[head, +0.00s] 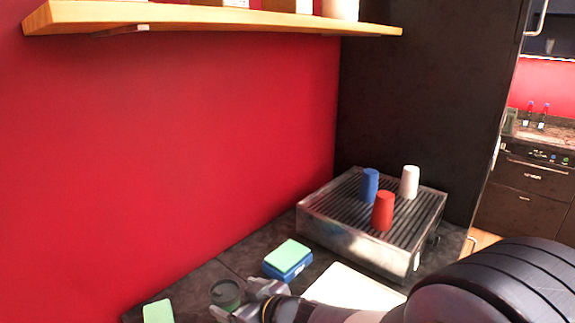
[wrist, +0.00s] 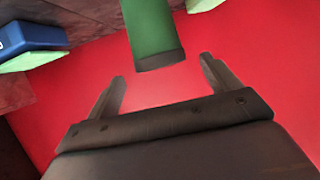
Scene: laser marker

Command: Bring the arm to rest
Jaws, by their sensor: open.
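My gripper (head: 234,299) is at the bottom of the head view, low over the dark counter. In the wrist view my gripper (wrist: 162,68) has its two fingers spread wide with nothing gripped between them. A green cylinder with a dark end (wrist: 150,32) is just ahead of the fingertips and appears apart from them. In the head view the dark-topped green cylinder (head: 225,293) stands on the counter beside the fingers. My arm crosses the lower right of the head view and hides part of the counter.
A blue block with a green top (head: 287,265) and a green block (head: 158,312) lie on the counter (head: 215,272). A metal grill tray (head: 345,237) bears blue (head: 370,186), red (head: 382,212) and white (head: 409,182) cups. A white board (head: 350,288) lies before it. A shelf (head: 215,20) overhangs the red wall (head: 170,140).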

